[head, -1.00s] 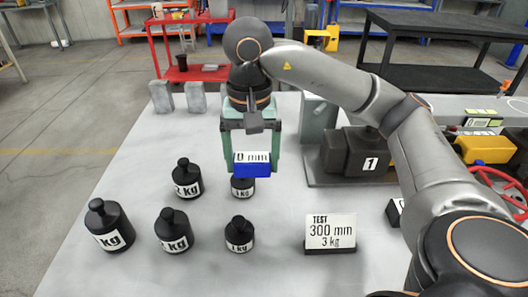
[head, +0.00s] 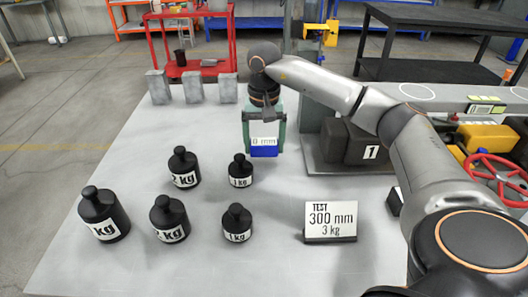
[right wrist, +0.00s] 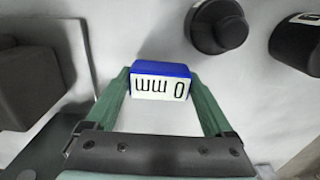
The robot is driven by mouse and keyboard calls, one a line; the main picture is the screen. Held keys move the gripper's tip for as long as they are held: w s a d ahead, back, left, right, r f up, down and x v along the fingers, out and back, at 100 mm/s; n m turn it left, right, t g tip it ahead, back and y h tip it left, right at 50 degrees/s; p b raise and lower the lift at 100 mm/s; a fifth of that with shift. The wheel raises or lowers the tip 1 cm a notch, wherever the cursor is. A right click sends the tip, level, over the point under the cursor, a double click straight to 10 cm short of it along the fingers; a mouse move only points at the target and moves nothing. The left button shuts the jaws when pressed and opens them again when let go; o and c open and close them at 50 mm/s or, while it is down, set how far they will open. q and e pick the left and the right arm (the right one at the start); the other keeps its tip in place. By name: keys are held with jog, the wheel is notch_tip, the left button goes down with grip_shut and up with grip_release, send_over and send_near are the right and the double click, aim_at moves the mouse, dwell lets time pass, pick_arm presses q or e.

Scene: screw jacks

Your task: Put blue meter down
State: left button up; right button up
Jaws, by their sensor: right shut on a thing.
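The blue meter (head: 264,152) has a white face reading "0 mm". It sits between the green fingers of my right gripper (head: 264,140), which is shut on it. In the right wrist view the meter (right wrist: 160,70) is held at the fingertips, its face upside down in that picture. The meter is over the grey table (head: 150,255), left of the black block marked 1. I cannot tell whether its underside touches the table. My left gripper is not in view.
Several black weights, such as the 1 kg one (head: 240,171), stand left and in front of the meter. A test card (head: 330,220) reads "300 mm, 3 kg". The block marked 1 (head: 345,143) is close on the right. Grey blocks (head: 193,87) line the far edge.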

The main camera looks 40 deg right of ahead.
jog(key=shift+f, duration=1.2)
jog(key=shift+f, duration=0.2)
jog(key=o, duration=1.4)
jog(key=shift+s, duration=0.1)
